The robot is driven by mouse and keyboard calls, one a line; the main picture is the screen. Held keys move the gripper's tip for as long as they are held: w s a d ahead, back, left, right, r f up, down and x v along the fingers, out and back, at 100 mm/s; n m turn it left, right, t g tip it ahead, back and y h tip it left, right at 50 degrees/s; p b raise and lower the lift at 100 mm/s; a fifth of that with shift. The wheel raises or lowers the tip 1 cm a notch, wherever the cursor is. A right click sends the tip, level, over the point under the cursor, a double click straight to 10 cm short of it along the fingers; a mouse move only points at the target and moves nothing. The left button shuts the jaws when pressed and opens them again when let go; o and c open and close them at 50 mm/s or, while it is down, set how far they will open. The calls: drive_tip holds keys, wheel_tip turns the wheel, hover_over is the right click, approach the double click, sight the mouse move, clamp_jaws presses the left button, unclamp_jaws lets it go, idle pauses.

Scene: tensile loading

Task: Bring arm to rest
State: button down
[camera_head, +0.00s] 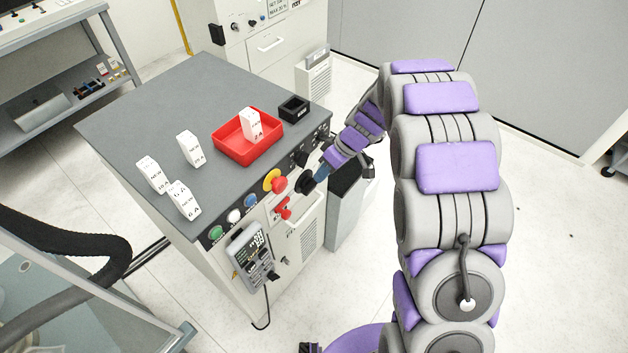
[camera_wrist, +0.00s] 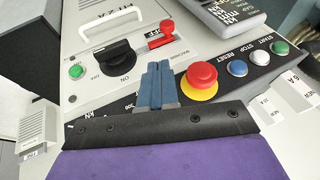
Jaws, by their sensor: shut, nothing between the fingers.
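My gripper (camera_wrist: 157,85) shows in the wrist view as two blue-grey fingers pressed together, with nothing between them. The fingers point at the control panel, between a black rotary knob (camera_wrist: 107,55) and a red mushroom button on a yellow base (camera_wrist: 202,76). In the head view my arm reaches down from the right and bends back toward the cabinet's front right. There my gripper (camera_head: 318,176) is small, close to a black knob (camera_head: 305,182) on the cabinet's front panel. I cannot tell whether the fingertips touch the panel.
A grey-topped cabinet (camera_head: 130,125) carries a red tray (camera_head: 232,153) with a white block in it, a small black box (camera_head: 294,108) and several white labelled blocks. A handheld meter (camera_head: 250,255) hangs on its front. A grey bin (camera_head: 345,215) stands beside it. The floor (camera_head: 560,220) at right is clear.

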drive_tip(key=shift+d+r, duration=0.25)
drive_tip(key=shift+r, duration=0.15)
drive_tip(key=s+d+r+m+h, duration=0.1)
drive_tip(key=s+d+r+m, duration=0.1)
drive_tip(key=s+r, duration=0.45)
drive_tip(key=s+d+r+m+h, duration=0.1)
drive_tip(key=s+d+r+m, duration=0.2)
drive_tip(key=s, duration=0.7)
drive_tip(key=s+d+r+m+h, duration=0.2)
drive_tip(key=s+d, duration=0.1)
drive_tip(key=s, duration=0.7)
drive_tip(key=s+d+r+m+g+h, duration=0.1)
drive_tip(key=s+d+r+m, duration=0.1)
drive_tip(key=s, duration=0.9)
drive_tip(key=shift+d+r+m+h, duration=0.35)
drive_tip(key=shift+d+m+h, duration=0.1)
drive_tip(key=shift+m, duration=0.15)
drive_tip(key=shift+w, duration=0.1)
